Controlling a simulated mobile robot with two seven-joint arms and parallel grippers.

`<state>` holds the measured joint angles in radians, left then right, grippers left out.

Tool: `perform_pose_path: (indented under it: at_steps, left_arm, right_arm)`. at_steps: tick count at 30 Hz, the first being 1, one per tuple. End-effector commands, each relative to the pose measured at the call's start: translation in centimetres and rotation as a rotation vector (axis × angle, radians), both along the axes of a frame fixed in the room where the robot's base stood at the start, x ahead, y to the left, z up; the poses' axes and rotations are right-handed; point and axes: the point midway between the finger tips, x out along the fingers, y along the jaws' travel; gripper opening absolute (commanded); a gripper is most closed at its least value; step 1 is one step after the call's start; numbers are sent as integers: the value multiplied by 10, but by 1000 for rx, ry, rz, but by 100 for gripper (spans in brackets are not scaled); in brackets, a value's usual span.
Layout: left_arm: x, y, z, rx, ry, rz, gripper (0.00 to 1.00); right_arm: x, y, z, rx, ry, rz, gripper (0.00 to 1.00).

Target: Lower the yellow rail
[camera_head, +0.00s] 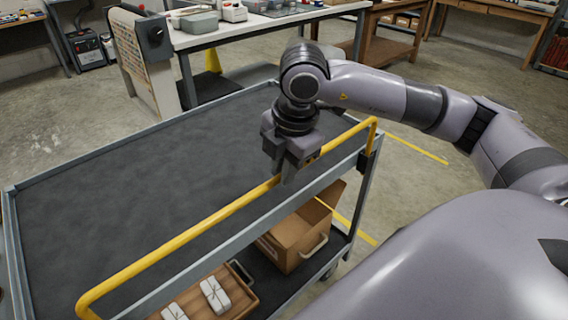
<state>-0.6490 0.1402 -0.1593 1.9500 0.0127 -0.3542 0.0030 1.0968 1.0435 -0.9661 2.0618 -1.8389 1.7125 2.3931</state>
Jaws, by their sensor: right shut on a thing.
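The yellow rail (211,222) is a bent tube along the near long side of a grey cart (120,146). It stands raised a little above the cart's edge, with its ends bent down at the lower left and at the right. My right gripper (287,174) points down and is shut on the yellow rail, right of its middle. The gripper hides a short stretch of the rail. My left gripper is not in view.
The cart's dark top is empty. On its lower shelf are an open cardboard box (300,236) and a wooden tray (241,291) with white packets (215,295). A white table (240,31) stands behind the cart. Floor right of the cart is clear.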

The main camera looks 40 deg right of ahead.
Motion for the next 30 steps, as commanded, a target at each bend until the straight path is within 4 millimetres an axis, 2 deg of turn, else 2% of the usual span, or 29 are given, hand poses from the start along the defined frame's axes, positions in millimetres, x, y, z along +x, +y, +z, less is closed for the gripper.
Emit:
perform_pose_path:
  at_steps: [1,6,18,23,30]
  left_arm:
    - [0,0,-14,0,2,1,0]
    - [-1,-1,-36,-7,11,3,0]
    - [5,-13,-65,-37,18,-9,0]
    - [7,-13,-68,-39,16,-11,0]
    - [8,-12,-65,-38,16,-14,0]
  right_arm:
    - [0,0,-15,1,0,1,0]
    - [0,0,-39,0,-3,1,0]
    - [0,0,-95,0,-3,1,0]
    - [1,0,-104,0,-4,1,0]
    - [0,0,-106,-1,0,1,0]
